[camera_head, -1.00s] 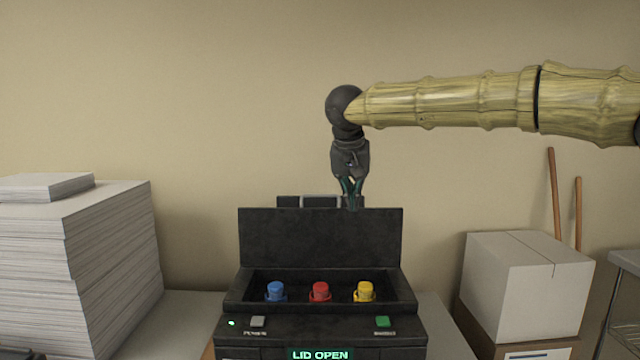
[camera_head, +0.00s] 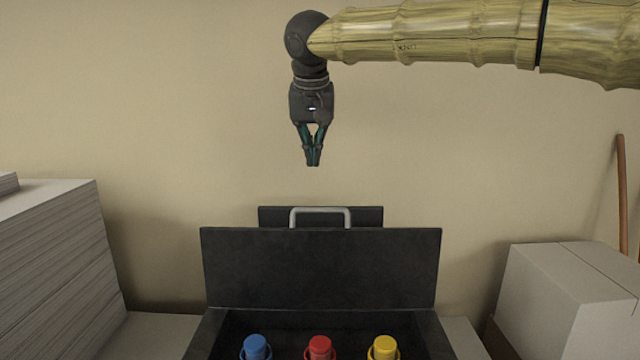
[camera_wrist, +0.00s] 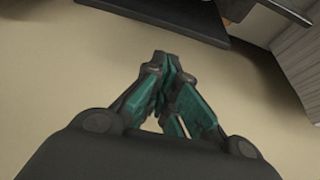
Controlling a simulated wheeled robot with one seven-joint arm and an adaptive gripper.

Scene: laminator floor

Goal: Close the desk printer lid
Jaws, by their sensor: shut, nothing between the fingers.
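The black desk printer (camera_head: 203,335) stands in front of me, cut off by the bottom of the head view. Its black lid (camera_head: 320,268) stands open and upright at the back of the ink bay. A grey handle (camera_head: 320,211) shows above the lid's top edge, in front of a black panel behind it. My gripper (camera_head: 313,164) points down with its fingertips together, empty, in the air above the handle and a little left of its middle, touching nothing. In the wrist view the closed fingers (camera_wrist: 170,75) show, with a dark edge, likely of the printer, at the top.
Blue (camera_head: 256,347), red (camera_head: 320,348) and yellow (camera_head: 384,348) caps sit in the open bay. A tall paper stack (camera_head: 60,265) stands at the left, a white box (camera_head: 565,300) at the right. The wall is behind; the air around my gripper is clear.

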